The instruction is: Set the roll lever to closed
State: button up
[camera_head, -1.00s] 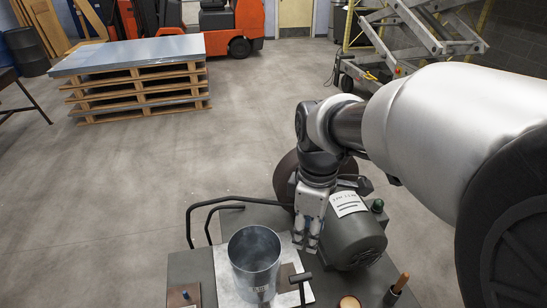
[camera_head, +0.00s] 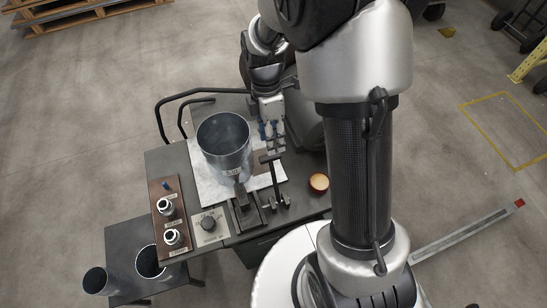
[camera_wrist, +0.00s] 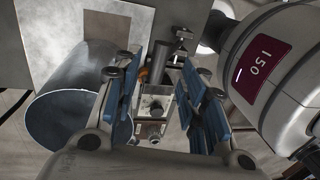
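A dark T-handled lever (camera_head: 272,175), which looks like the roll lever, stands upright at the front of the bench, right of a sheet-metal cylinder (camera_head: 223,150). My gripper (camera_head: 272,134) points down just behind the lever's crossbar, to the right of the cylinder; it looks apart from both, though depth is hard to judge. In the wrist view my gripper (camera_wrist: 160,105) is open, with blue pads either side of an empty gap. The cylinder (camera_wrist: 70,100) lies left of the fingers there. A dark metal handle (camera_wrist: 181,38) shows above the gap; I cannot tell its setting.
An orange-rimmed cup (camera_head: 319,183) stands right of the lever. A grey motor housing (camera_wrist: 275,75) is close to the right finger.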

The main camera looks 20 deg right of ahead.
aim_at(274, 156)
jog(key=f, duration=0.2)
jog(key=s+f+b, duration=0.1)
jog(key=f, duration=0.2)
jog(key=f+b, duration=0.1)
jog(key=f, duration=0.1)
jog(key=shift+s+f, duration=0.3)
jog(key=shift+f, duration=0.05)
jog(key=shift+c, duration=0.3)
jog(key=c, duration=0.5)
jog(key=shift+w, duration=0.1)
grip_shut()
